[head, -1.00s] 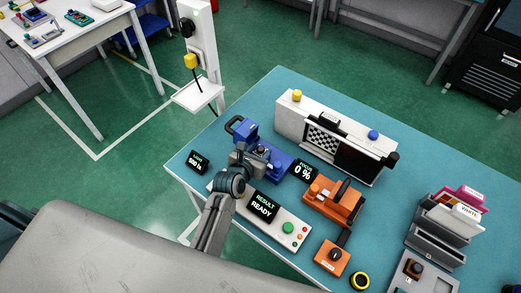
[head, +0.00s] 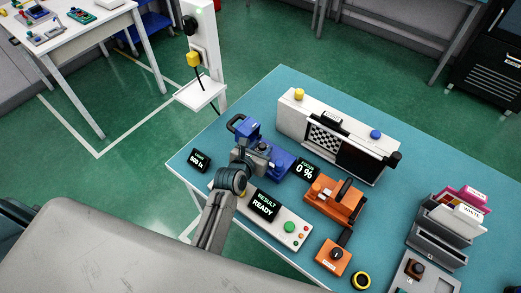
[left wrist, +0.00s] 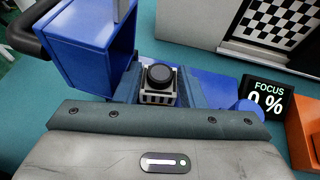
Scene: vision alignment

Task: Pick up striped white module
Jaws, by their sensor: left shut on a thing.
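The striped white module (left wrist: 158,97) has a round black lens on top and dark and white stripes on its front. In the left wrist view it stands between the two fingers of my left gripper (left wrist: 158,92), at the blue fixture (left wrist: 92,45). My left gripper is shut on it. In the head view my left gripper (head: 259,150) is over the blue fixture (head: 278,168), and the module is mostly hidden there. I cannot tell whether the module still touches the fixture. My right gripper is not in view.
A white box with a checkered panel (head: 292,121) stands behind the fixture. A FOCUS display (head: 307,170) and an orange device (head: 335,203) are to the right. A RESULT READY panel (head: 290,228) lies in front. Grey holders with cards (head: 440,240) stand at the right.

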